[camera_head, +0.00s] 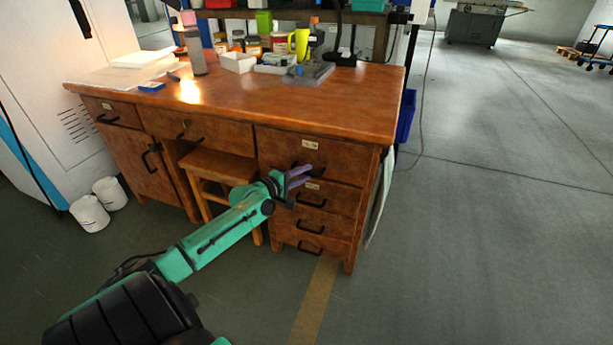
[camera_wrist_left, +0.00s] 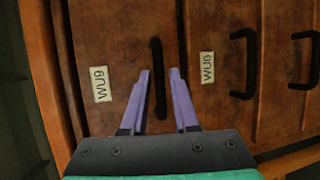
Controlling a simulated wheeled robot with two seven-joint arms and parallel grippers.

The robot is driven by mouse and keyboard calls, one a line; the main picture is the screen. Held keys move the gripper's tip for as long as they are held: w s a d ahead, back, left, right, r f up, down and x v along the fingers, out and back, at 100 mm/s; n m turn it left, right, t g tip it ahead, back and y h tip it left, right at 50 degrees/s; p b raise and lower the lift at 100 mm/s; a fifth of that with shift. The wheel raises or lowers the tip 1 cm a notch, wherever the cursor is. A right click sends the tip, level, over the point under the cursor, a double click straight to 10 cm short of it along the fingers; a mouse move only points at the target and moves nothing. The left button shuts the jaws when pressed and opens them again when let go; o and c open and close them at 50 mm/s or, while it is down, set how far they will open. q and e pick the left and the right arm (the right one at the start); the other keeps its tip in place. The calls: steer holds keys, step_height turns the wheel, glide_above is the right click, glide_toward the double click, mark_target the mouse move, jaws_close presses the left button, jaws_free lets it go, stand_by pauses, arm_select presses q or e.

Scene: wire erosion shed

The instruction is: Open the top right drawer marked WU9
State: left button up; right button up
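The wooden desk has a top right drawer (camera_head: 275,146) with a pale label, which reads WU9 (camera_wrist_left: 100,84) in the left wrist view. The drawer is flush with the desk front. Its black bar handle (camera_wrist_left: 157,80) lies between the two purple fingers of my left gripper (camera_wrist_left: 160,72) in the left wrist view. The fingers are apart, with a visible gap to the handle on the right side. In the head view my left gripper (camera_head: 299,176) is at the drawer front and partly covers the handle. My right gripper is not in view.
A wooden stool (camera_head: 217,168) stands under the desk, left of my forearm. Jars and tools crowd the desktop (camera_head: 235,108). Open floor (camera_head: 480,200) lies to the right.

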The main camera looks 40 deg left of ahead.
arm_select(q)
steer(key=shift+w+d+f, duration=0.1)
steer(key=shift+w+f, duration=0.05)
steer(key=shift+w, duration=0.5)
jaws_close()
stand_by(0.9)
